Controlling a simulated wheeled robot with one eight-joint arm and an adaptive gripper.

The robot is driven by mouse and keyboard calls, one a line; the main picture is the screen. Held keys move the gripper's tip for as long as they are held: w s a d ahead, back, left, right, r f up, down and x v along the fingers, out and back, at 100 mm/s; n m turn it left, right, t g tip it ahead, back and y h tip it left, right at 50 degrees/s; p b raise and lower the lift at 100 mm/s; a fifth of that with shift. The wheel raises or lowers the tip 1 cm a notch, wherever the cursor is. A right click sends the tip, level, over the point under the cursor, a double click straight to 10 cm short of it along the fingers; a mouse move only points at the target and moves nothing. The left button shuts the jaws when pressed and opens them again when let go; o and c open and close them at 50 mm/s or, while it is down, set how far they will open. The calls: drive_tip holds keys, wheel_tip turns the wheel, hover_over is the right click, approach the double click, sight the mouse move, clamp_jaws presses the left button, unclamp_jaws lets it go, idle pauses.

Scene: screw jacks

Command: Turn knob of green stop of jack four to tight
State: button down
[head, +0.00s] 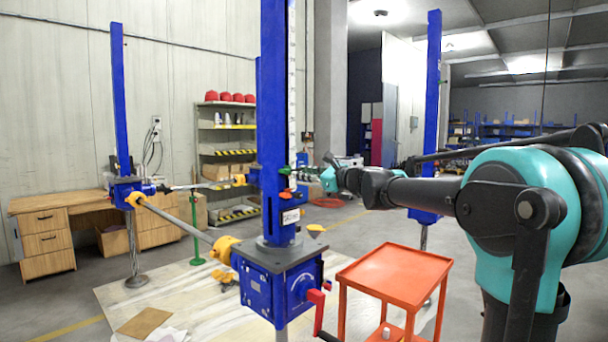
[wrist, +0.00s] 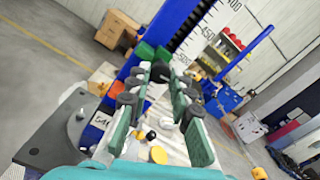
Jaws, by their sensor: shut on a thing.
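The near jack is a tall blue column (head: 273,90) with a white scale, standing on a blue gearbox (head: 285,285). A green stop (head: 285,170) sits on the column at mid height; its green body (wrist: 145,51) also shows just past my fingertips in the wrist view. My gripper (head: 302,174) reaches the column from the right. In the wrist view my gripper (wrist: 162,72) has its two fingers apart at the tips, closed on the stop's small knob, which the fingers mostly hide. I cannot tell how far the knob is turned. A label on the column is partly readable.
An orange-red trolley (head: 395,268) stands right of the gearbox. A red crank handle (head: 317,300) sticks out there too. Other blue jack columns stand at left (head: 120,100) and right (head: 430,110). A shaft (head: 180,220) runs left from the near jack. A wooden desk (head: 45,235) stands far left.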

drive_tip(key=shift+f+m, duration=0.1)
drive_tip(key=shift+m, duration=0.5)
drive_tip(key=c, duration=1.3)
unclamp_jaws()
drive_tip(key=shift+c, duration=0.2)
drive_tip(key=shift+s+d, duration=0.1)
drive_tip(key=v, duration=1.2)
